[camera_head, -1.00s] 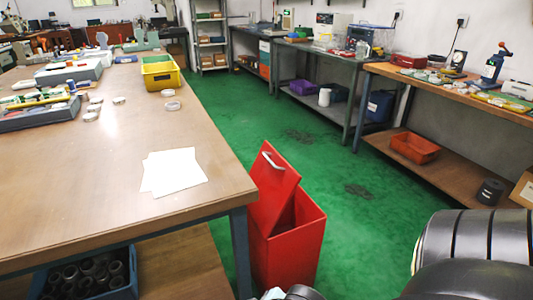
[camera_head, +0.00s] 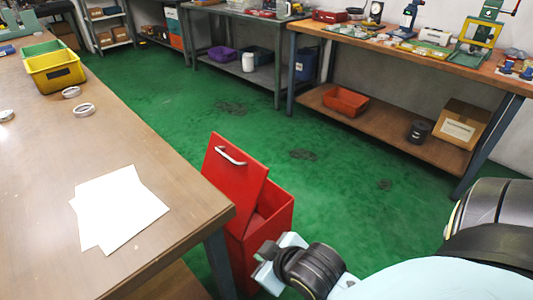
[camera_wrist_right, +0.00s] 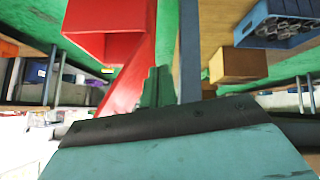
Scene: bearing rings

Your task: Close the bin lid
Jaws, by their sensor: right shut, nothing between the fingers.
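The red bin (camera_head: 270,228) stands on the green floor beside the wooden table's corner. Its red lid (camera_head: 232,172), with a pale handle (camera_head: 231,156), is raised and leans up on the table side, so the bin's top is open. My right gripper (camera_head: 264,268) is low in front of the bin, with its wrist to the right. In the right wrist view my gripper's fingers (camera_wrist_right: 158,86) are together and empty. The red bin (camera_wrist_right: 105,45) shows just beyond them; I cannot tell whether they touch it. My left gripper is out of view.
The wooden table (camera_head: 150,255) fills the left, with white papers (camera_head: 118,208), several metal rings and a yellow bin (camera_head: 54,72). Open green floor (camera_head: 340,210) lies right of and behind the bin. A workbench (camera_head: 400,52) runs along the back wall.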

